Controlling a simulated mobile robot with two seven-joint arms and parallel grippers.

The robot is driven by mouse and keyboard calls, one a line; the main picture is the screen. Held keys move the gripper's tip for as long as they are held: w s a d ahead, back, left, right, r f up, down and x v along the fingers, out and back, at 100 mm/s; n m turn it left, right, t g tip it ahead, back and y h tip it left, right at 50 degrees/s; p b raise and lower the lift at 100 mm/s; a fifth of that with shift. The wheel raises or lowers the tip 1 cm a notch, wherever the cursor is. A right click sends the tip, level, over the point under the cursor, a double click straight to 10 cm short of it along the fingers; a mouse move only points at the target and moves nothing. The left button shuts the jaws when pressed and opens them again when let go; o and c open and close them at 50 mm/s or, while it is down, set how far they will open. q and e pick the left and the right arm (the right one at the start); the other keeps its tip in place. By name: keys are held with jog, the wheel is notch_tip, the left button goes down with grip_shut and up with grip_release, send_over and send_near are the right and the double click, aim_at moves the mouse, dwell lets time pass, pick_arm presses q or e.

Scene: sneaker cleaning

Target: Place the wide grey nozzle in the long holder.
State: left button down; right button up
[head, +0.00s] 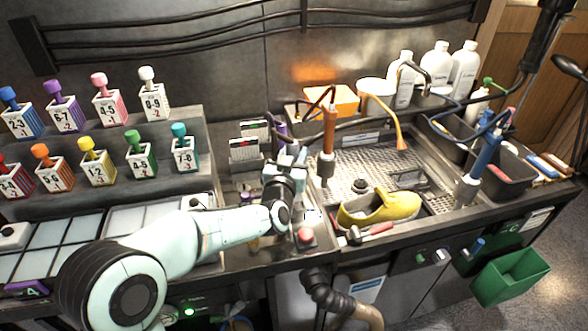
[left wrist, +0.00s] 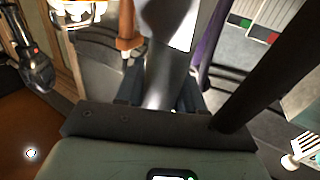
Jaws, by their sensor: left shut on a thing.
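My left gripper (head: 286,158) is over the counter between the coloured bottle shelf and the sink. In the left wrist view its jaws (left wrist: 165,103) are shut on a smooth grey piece, which I take to be the wide grey nozzle (left wrist: 166,72). The nozzle points away from the jaws, and its far end is bright and washed out. In the head view the gripper and wrist mostly hide it. A purple upright tool (head: 282,127) stands just behind the gripper, close to the nozzle. I cannot clearly pick out the long holder. My right gripper is not in view.
An orange-handled tool (head: 328,135) stands right of the gripper, and a blue one (head: 486,150) farther right. A yellow shoe (head: 385,208) lies in the sink. Numbered bottles (head: 152,92) fill the left shelf. Cables hang over the sink. A green bin (head: 510,275) is below.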

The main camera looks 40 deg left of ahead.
pick_arm(q)
jog(key=shift+f, duration=1.9)
jog(key=shift+b, duration=0.3)
jog(key=c, duration=1.1)
grip_release()
jog(key=shift+f, duration=0.25)
jog(key=o, duration=0.4)
jog(key=shift+r, duration=0.1)
jog(key=shift+r, duration=0.1)
jog(key=shift+s+d+r, duration=0.1)
jog(key=shift+s+d, duration=0.05)
jog(key=shift+s, duration=0.05)
jog(key=b+v, duration=0.1)
jog(key=v, duration=1)
jog(key=shift+s, duration=0.3)
